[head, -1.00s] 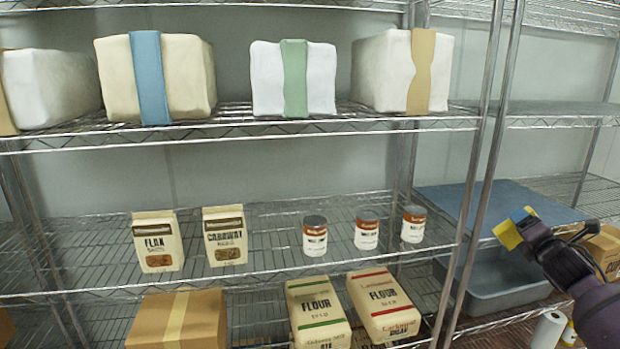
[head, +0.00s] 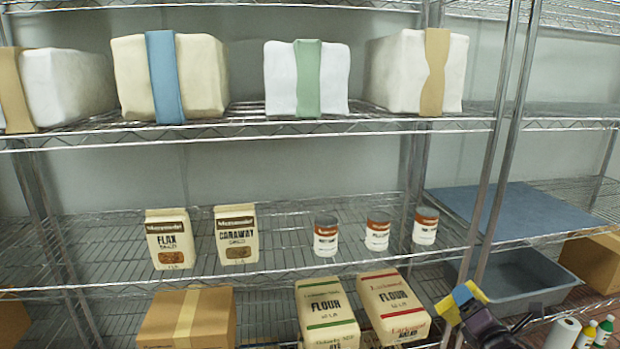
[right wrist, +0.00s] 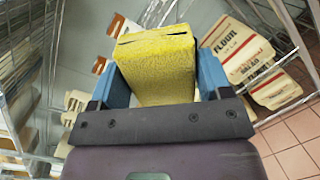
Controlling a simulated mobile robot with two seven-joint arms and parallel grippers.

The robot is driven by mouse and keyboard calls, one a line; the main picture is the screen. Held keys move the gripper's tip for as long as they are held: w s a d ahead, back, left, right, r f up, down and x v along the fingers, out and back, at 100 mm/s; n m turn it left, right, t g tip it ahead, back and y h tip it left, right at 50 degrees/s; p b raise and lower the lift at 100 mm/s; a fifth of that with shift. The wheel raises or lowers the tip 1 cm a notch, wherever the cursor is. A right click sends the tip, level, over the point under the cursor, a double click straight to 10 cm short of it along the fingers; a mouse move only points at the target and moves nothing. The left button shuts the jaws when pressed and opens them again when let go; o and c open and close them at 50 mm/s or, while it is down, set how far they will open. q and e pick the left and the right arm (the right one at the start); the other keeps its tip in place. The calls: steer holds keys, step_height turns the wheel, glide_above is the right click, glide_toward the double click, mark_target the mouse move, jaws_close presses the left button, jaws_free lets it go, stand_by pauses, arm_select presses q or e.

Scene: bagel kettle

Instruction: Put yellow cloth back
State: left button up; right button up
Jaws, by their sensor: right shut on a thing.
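My right gripper (head: 468,300) is low at the right of the head view, in front of the shelf post. It is shut on the yellow cloth (head: 450,307), of which only a small part shows there beside the blue fingers. In the right wrist view the yellow cloth (right wrist: 156,70) stands out as a thick folded block between the two blue fingers (right wrist: 160,85). The cloth is held in the air, and I see no shelf under it. My left gripper is not in view.
A grey bin (head: 520,280) and a flat blue sheet (head: 515,210) are on the right rack. Flour bags (head: 393,303), cans (head: 377,232) and seed bags (head: 236,235) stand on the left rack. A paper roll (head: 562,334) and bottles (head: 604,331) are low right. Shelf posts (head: 500,140) divide the racks.

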steer(key=s+a+f+y, duration=0.1)
steer(key=s+a, duration=0.4)
steer(key=a, duration=0.7)
steer(key=shift+s+n+y, duration=0.15)
steer(key=shift+n+y, duration=0.15)
steer(key=shift+n, duration=0.1)
steer(key=s+a+r, duration=0.1)
steer(key=a, duration=0.1)
steer(key=s+a+r, duration=0.1)
steer(key=s+a, duration=0.1)
steer(key=a, duration=0.1)
steer(key=s+a+r, duration=0.1)
steer(key=a, duration=0.1)
steer(key=shift+s+a+r, duration=0.15)
steer(key=shift+s+a, duration=0.05)
steer(key=shift+s, duration=0.1)
steer(key=shift+s+a+r, duration=0.3)
steer(key=shift+a, duration=0.05)
steer(key=shift+d, duration=0.1)
